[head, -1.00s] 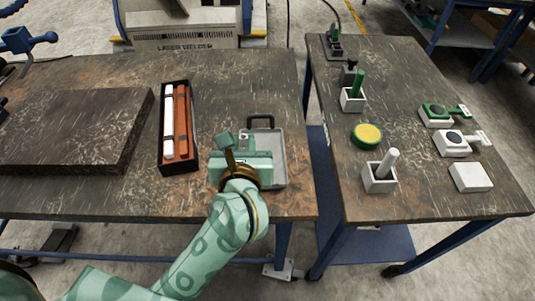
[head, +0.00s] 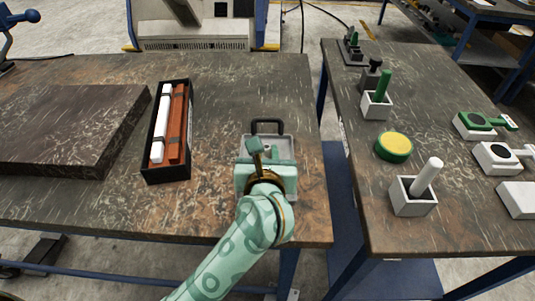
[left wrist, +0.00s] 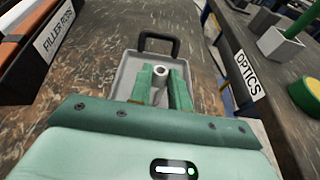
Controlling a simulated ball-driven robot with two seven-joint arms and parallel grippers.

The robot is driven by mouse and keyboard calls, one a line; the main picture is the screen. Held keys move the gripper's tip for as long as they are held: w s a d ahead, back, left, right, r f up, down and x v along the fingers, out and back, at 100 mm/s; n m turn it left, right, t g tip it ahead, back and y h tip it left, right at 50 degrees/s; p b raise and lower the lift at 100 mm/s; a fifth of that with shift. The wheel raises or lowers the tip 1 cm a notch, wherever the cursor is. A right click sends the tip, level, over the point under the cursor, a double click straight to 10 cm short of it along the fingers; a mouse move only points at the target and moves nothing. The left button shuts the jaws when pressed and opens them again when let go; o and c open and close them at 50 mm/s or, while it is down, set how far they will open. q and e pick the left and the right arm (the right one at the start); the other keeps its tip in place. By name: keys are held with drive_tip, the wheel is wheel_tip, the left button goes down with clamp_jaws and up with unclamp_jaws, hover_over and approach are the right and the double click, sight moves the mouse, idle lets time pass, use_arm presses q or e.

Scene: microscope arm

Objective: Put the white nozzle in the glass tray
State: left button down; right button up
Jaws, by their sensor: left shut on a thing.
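A shallow grey tray (head: 285,145) with a black handle (head: 267,123) lies near the right edge of the left table. It also shows in the left wrist view (left wrist: 122,84), and I take it as the glass tray. My left gripper (head: 264,153) is over the tray and hides much of its floor. In the left wrist view its two green fingers (left wrist: 160,88) are shut on the white nozzle (left wrist: 160,72), a small ring-ended tube seen from above. I cannot tell whether the nozzle touches the tray floor. My right gripper is not in view.
A black box of white and orange rods (head: 168,130), labelled filler rods, stands left of the tray. A dark slab (head: 65,130) lies farther left. The right table, across a gap, holds a yellow-green disc (head: 394,147), a white cup with a rod (head: 412,195) and several other parts.

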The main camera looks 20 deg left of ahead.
use_arm(q)
drive_tip(key=shift+f, duration=0.15)
drive_tip(key=c, duration=1.3)
unclamp_jaws()
drive_tip(key=shift+r, duration=0.25)
drive_tip(key=p+v, duration=0.2)
drive_tip(key=v, duration=0.4)
drive_tip(key=shift+s+d+r, duration=0.15)
drive_tip(key=shift+s+r, duration=0.05)
drive_tip(key=shift+s, duration=0.15)
drive_tip(key=shift+s+d, duration=0.15)
drive_tip(key=shift+s, duration=0.2)
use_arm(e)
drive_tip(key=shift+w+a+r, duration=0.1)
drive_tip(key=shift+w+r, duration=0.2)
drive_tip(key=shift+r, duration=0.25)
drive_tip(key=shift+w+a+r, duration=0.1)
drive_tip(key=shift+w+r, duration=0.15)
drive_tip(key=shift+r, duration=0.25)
